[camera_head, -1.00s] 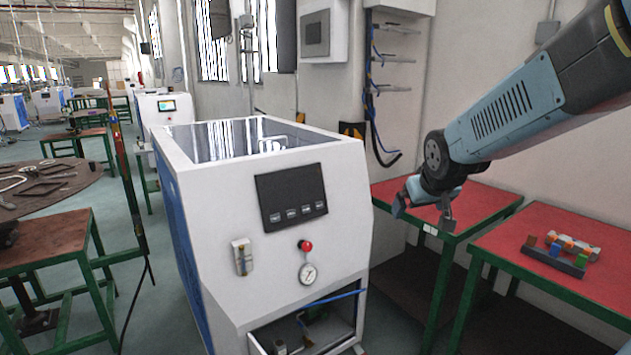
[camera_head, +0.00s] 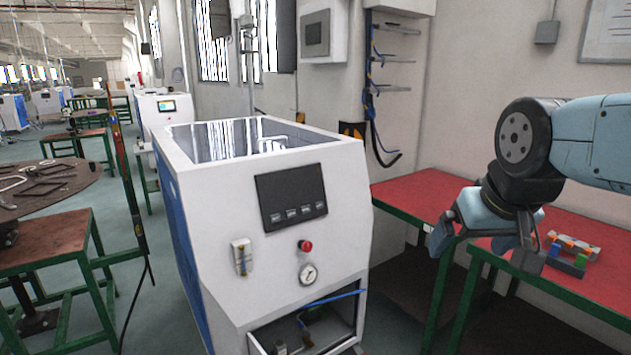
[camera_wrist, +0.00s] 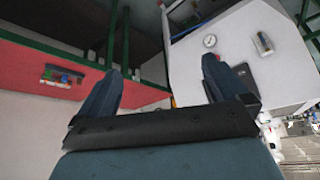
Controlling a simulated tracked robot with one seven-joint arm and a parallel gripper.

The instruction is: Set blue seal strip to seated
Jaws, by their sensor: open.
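The blue seal strip (camera_head: 333,298) lies slanted along the top edge of the open lower compartment (camera_head: 318,328) on the front of the white generator cabinet (camera_head: 225,265). Its right end sticks out to the cabinet's right edge, and its left end sits lower. My gripper (camera_head: 485,250) is open and empty, to the right of the cabinet and in front of the red tables, well apart from the strip. In the wrist view, my two dark fingers (camera_wrist: 160,88) are spread with nothing between them.
The cabinet front carries a gauge (camera_head: 308,274), a red button (camera_head: 305,246) and a dark panel (camera_head: 291,196). A red table (camera_head: 425,190) stands right of it. Small coloured blocks (camera_head: 572,247) lie on another red table. The floor left of the cabinet is partly clear.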

